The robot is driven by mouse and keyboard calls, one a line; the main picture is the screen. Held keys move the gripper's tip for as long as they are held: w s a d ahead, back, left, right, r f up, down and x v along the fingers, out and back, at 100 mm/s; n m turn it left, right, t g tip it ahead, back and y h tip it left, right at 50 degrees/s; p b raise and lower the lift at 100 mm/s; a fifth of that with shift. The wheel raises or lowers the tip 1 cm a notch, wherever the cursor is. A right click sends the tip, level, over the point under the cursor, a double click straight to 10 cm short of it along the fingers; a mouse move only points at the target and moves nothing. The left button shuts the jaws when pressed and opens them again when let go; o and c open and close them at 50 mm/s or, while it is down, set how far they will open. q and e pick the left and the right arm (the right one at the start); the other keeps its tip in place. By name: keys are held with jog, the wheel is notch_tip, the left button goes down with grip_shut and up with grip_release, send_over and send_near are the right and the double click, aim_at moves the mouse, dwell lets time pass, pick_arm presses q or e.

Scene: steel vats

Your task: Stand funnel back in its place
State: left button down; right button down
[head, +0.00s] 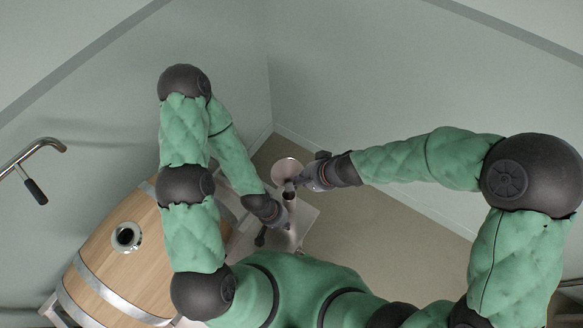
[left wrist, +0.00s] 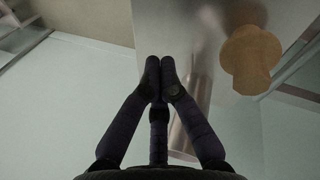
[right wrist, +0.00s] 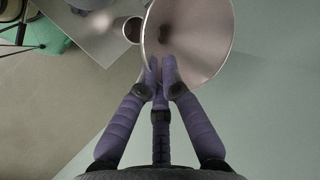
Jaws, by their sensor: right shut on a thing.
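The steel funnel (head: 286,168) is in my right gripper (head: 303,178), its wide cone beside the fingers. In the right wrist view, the closed fingers (right wrist: 161,63) pinch the rim of the cone (right wrist: 205,38), whose inside faces the camera. A steel cylinder with a round open mouth (right wrist: 133,30) stands on the metal table just left of the cone; its mouth also shows in the head view (head: 290,187). My left gripper (head: 284,217) is low over the table, below the funnel. In the left wrist view, its fingertips (left wrist: 160,62) are together, with nothing visible between them.
A cork-coloured bung (left wrist: 250,58) lies on the metal table (head: 307,214). A wooden barrel (head: 112,212) with a bunghole fitting stands at left. A steel pipe with a dark handle (head: 35,190) is at far left. Floor is clear toward the wall corner.

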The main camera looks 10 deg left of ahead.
aim_at(289, 232)
pick_arm(q)
jog(key=shift+d, duration=0.15)
notch_tip(289, 232, down, 5)
jog(key=b, duration=0.5)
dwell(0.3)
jog(key=shift+f, duration=0.15)
dwell(0.5)
